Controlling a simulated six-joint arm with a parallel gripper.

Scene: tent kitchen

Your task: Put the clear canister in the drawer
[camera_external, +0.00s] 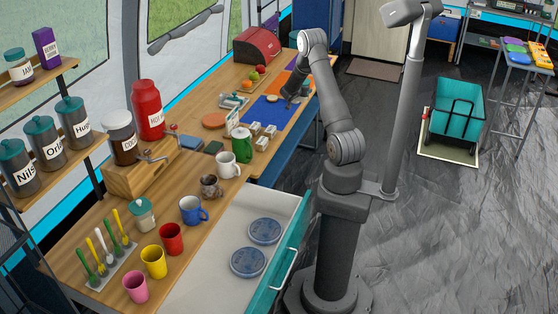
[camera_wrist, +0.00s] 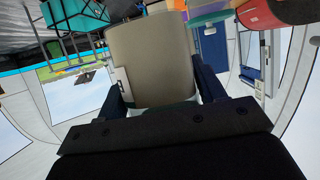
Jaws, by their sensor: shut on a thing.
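My gripper (camera_wrist: 150,105) is shut on a beige-grey, see-through-looking cylinder (camera_wrist: 152,60) with a pale green edge near the fingers and a white patch on its left side. I cannot tell for certain whether it is the clear canister. In the external view my gripper (camera_external: 291,101) is at the far end of the counter, near the blue mat; the held thing is not clear there. The drawer (camera_external: 213,268) is pulled open at the front, with a teal front and white handle. Two blue round dishes (camera_external: 264,231) lie inside; its left part is bare.
A small clear jar with a teal lid (camera_external: 144,215) stands on the counter (camera_external: 107,212). Blue (camera_external: 193,211), red, yellow and pink mugs line the edge beside the drawer. A green canister (camera_external: 241,145) stands farther back.

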